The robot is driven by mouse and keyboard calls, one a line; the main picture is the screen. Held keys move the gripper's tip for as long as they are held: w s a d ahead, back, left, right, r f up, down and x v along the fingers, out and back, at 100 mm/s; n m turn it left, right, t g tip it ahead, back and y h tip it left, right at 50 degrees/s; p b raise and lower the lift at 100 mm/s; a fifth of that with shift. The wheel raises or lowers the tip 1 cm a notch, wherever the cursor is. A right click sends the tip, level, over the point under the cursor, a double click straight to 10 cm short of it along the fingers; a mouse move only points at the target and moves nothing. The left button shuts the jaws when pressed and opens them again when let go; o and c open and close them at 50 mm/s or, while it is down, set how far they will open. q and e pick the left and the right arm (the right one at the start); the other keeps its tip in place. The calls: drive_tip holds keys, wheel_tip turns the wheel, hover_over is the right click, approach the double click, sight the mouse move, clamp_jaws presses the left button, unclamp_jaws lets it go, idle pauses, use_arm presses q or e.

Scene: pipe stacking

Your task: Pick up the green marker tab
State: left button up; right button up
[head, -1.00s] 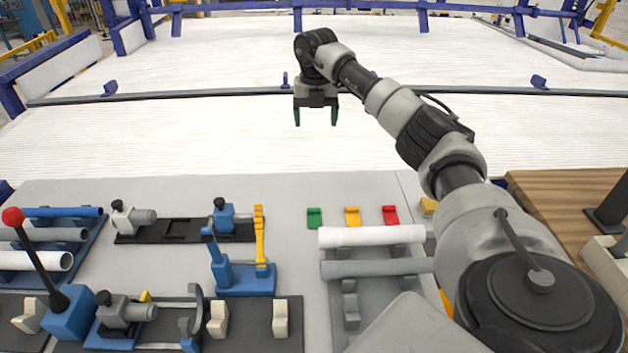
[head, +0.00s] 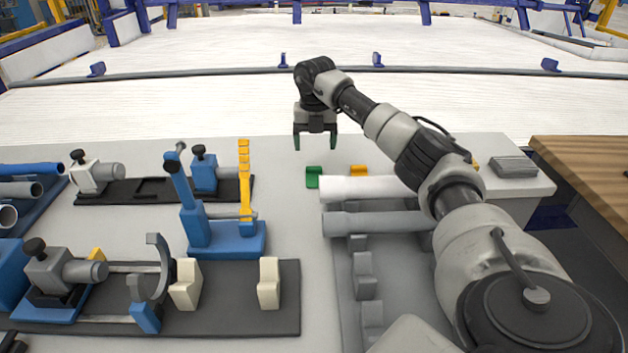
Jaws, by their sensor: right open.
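The small green marker tab (head: 313,177) lies on the grey table top, just left of the white pipe's end. My right gripper (head: 315,142) points down with its two dark green fingers apart. In the picture it shows just above the green tab, with nothing between the fingers. I cannot tell its exact height above the table. My left gripper is not in view.
A white pipe (head: 365,188) and a grey pipe (head: 375,223) rest on a grey rack. A blue clamp stand (head: 225,238) with a yellow strip stands to the left.

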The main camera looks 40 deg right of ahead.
sight(314, 175)
wheel_tip(314, 175, down, 4)
drive_tip(key=shift+r, duration=0.2)
drive_tip(key=f, duration=0.4)
drive_tip(key=shift+w+f, duration=0.2)
drive_tip(key=shift+w, duration=0.05)
drive_tip(key=shift+f, duration=0.25)
drive_tip(key=shift+d, duration=0.1)
drive_tip(key=c, duration=1)
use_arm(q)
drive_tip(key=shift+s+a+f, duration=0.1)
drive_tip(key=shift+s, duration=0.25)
use_arm(e)
wheel_tip(314, 175, up, 10)
drive_tip(key=shift+r, duration=0.1)
